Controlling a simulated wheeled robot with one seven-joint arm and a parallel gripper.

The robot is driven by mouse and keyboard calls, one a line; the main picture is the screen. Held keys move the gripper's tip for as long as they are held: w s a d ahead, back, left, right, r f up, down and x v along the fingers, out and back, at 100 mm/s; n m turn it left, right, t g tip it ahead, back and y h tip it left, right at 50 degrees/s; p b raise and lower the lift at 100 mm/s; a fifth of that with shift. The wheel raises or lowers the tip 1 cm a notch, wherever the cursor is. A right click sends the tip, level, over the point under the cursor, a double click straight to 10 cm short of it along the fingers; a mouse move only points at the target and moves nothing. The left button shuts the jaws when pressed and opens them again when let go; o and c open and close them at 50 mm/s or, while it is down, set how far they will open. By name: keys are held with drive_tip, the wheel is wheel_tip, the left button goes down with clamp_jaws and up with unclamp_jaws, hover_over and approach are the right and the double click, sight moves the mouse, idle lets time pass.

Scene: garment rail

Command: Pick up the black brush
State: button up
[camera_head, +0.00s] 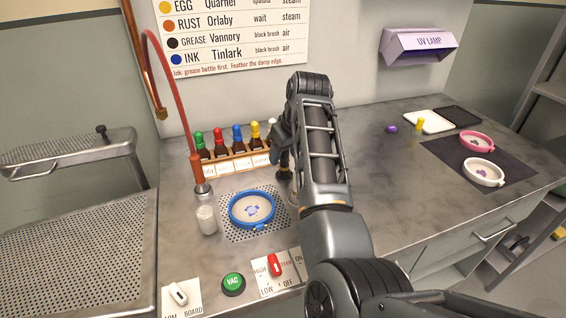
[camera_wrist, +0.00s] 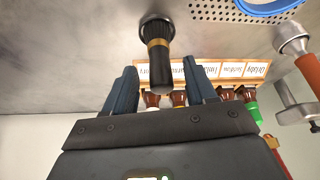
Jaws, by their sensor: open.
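The black brush (camera_wrist: 172,70) has a dark handle, a gold band and a wider dark end with a pale rim. In the wrist view it stands on the metal worktop, its handle end pointing toward my gripper (camera_wrist: 160,80). My gripper is open, with one blue-grey finger on each side of the handle end; I cannot tell whether either touches it.
A rack (camera_head: 238,163) of colour-capped bottles stands behind. Pink (camera_head: 478,136) and white (camera_head: 484,184) hoops lie right on a dark mat.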

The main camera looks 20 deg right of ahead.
sight(283, 160)
drive_tip(key=shift+x, duration=1.55)
drive_tip(key=shift+s, duration=0.1)
clamp_jaws()
